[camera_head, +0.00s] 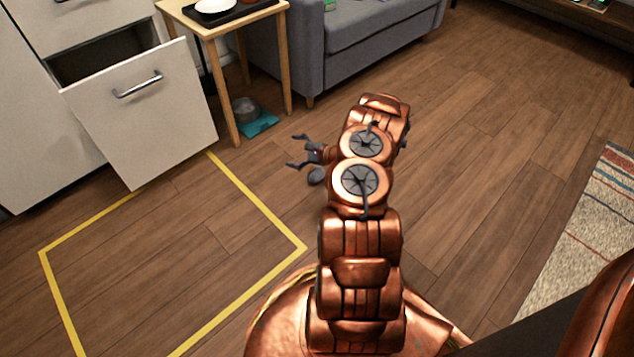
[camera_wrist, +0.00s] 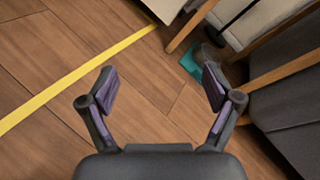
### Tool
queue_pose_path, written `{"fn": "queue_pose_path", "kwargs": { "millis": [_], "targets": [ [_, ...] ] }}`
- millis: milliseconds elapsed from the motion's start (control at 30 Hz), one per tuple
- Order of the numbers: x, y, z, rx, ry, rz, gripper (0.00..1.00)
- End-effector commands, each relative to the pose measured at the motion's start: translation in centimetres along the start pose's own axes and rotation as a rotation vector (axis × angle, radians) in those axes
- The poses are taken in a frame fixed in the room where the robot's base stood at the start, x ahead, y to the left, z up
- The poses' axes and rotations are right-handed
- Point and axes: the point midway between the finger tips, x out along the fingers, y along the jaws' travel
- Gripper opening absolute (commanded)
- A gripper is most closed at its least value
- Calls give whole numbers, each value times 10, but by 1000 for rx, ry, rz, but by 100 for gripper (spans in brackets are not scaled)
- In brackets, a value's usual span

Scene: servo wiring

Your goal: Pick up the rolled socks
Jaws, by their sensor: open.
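My gripper (camera_head: 295,151) is open and empty, pointing left over the wooden floor in the head view. In the wrist view its two fingers (camera_wrist: 160,86) are spread wide, with only bare floor between them. A small grey rounded thing (camera_head: 316,176) shows just below the gripper and beside my arm in the head view. It may be the rolled socks, but I cannot tell for sure; my arm may hide part of it. No rolled socks show in the wrist view.
An open drawer (camera_head: 145,110) juts out at left. A wooden side table (camera_head: 226,100) holds a dark tray (camera_head: 235,14). A metal bowl (camera_head: 246,109) stands by it on a teal mat (camera_head: 262,126). A grey sofa (camera_head: 345,40) is behind. Yellow tape (camera_head: 262,205) marks the floor.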

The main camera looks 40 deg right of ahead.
Motion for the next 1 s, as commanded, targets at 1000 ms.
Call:
{"fn": "queue_pose_path", "kwargs": {
  "millis": [1000],
  "targets": [
    [-41,59,-215,149,234,-234,89]
  ]
}}
